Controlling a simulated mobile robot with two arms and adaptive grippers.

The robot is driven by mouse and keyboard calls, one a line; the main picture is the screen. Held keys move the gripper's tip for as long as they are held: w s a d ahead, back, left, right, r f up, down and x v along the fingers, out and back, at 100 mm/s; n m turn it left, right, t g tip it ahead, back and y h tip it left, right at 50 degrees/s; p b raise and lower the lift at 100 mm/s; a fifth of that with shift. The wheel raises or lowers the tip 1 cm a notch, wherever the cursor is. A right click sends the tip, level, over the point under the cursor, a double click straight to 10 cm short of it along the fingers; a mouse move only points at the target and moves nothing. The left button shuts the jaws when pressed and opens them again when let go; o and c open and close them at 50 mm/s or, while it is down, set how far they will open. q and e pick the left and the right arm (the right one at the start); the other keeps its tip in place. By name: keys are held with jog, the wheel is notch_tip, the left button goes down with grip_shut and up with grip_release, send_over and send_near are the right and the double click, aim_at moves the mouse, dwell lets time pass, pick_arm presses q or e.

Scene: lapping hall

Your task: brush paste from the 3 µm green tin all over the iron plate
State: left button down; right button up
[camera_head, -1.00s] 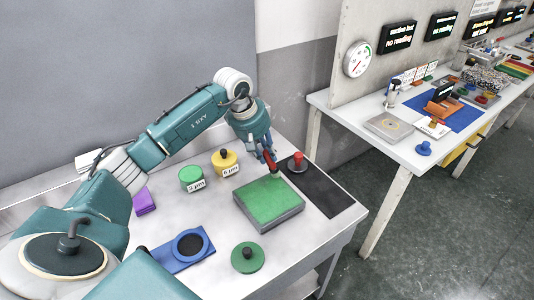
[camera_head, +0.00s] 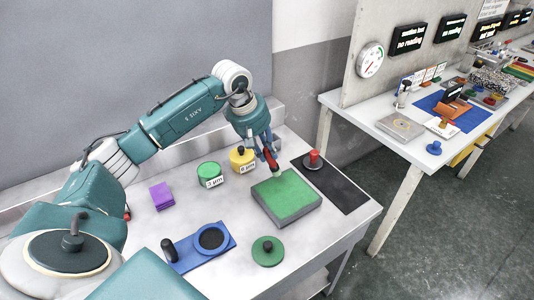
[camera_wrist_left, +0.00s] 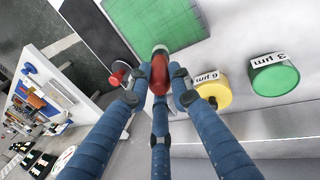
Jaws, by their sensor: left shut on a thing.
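My left gripper (camera_head: 267,152) is shut on a brush with a red handle (camera_head: 271,157). The brush points down, its pale tip at the far edge of the iron plate (camera_head: 293,218); I cannot tell whether it touches. The plate is a grey block whose top shows green all over, with faint grid lines in the left wrist view (camera_wrist_left: 150,20). The green 3 µm tin (camera_head: 209,170) stands left of the plate, and shows at right in the left wrist view (camera_wrist_left: 275,78). A green lid with a black knob (camera_head: 268,250) lies in front of the plate. My right gripper is out of view.
A black mat (camera_head: 345,192) with a red-knobbed piece (camera_head: 314,160) lies right of the plate. A blue board (camera_head: 190,256) and purple block (camera_head: 161,196) lie left. Bare table lies between them.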

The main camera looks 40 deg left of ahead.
pick_arm(q)
notch_tip(320, 180, up, 2)
jog(key=shift+w+r+p, duration=0.1)
jog(key=shift+p, duration=0.3)
jog(key=shift+a+r+p, duration=0.1)
jog(key=shift+r+p, duration=0.35)
jog(key=shift+r, duration=0.3)
jog(key=shift+r+p, duration=0.3)
jog(key=shift+r, duration=0.25)
